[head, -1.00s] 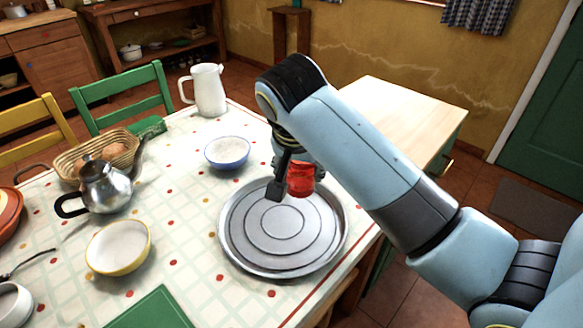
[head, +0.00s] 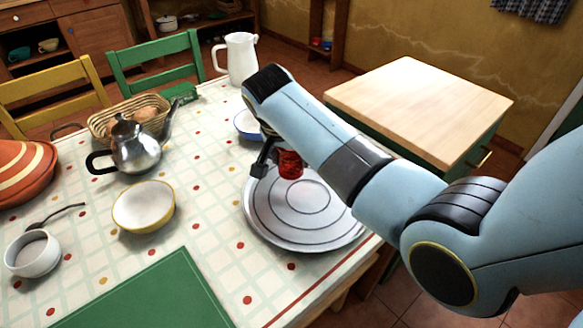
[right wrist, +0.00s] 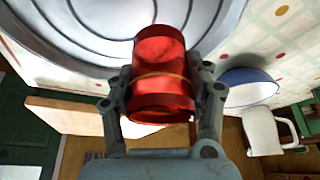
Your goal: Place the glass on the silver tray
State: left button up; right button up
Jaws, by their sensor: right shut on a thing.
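The silver tray (head: 305,232) is a round metal plate with ring grooves, lying on the table near its right edge. The red glass (head: 290,165) is over the tray's far part in the head view. My right gripper (head: 276,164) is shut on the glass. In the right wrist view the glass (right wrist: 161,75) sits between both fingers of the gripper (right wrist: 162,90), with the tray (right wrist: 75,25) behind it. I cannot tell whether the glass touches the tray. My left gripper is not in view.
A blue-rimmed bowl (head: 246,125) stands just beyond the tray, partly behind my arm. A white jug (head: 240,60) is farther back. A yellow-rimmed bowl (head: 144,207), a metal teapot (head: 137,150) and a green mat (head: 150,295) lie left of the tray.

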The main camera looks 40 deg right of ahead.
aim_at(291, 166)
notch_tip(291, 166, down, 3)
jog(key=shift+s+r, duration=0.1)
jog(key=shift+f, duration=0.35)
jog(key=shift+f, duration=0.1)
jog(key=o, duration=1.2)
jog(key=shift+o, duration=0.2)
jog(key=shift+a+r, duration=0.1)
jog(key=shift+r, duration=0.2)
jog(key=p+v, duration=0.1)
jog(key=v, duration=1)
jog(key=shift+s+r, duration=0.1)
jog(key=shift+r, duration=0.2)
